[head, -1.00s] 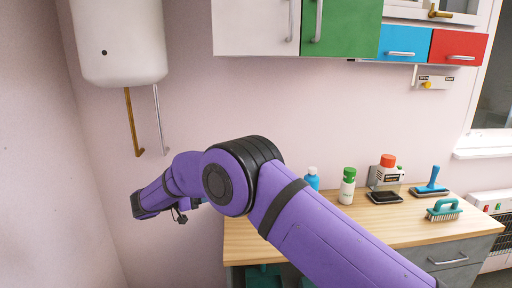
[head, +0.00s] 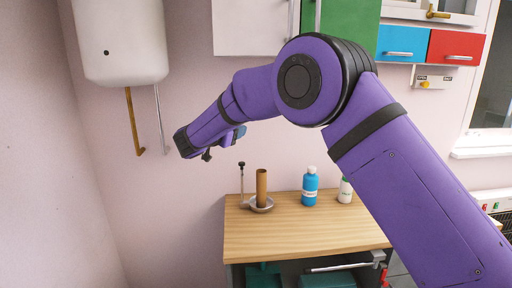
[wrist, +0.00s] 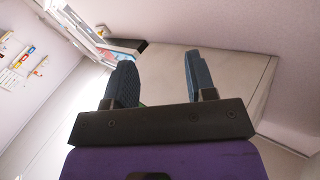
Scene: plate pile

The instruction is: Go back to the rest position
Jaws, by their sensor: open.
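My gripper (wrist: 158,66) is open and empty in the wrist view, its two blue-grey fingers wide apart with nothing between them. In the head view my arm is raised in front of the wall, its elbow before the wall cabinets. A blue-grey part of my gripper (head: 238,132) shows just behind the wrist; the rest is hidden there. It is high above the counter and touches nothing that I can see.
The wooden counter (head: 290,235) bears a brown roll (head: 262,187) on a round metal holder, a blue bottle (head: 310,187) and a white bottle (head: 345,190). A white tank (head: 118,45) hangs at the upper left. The green cabinet (head: 345,20) is behind my elbow.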

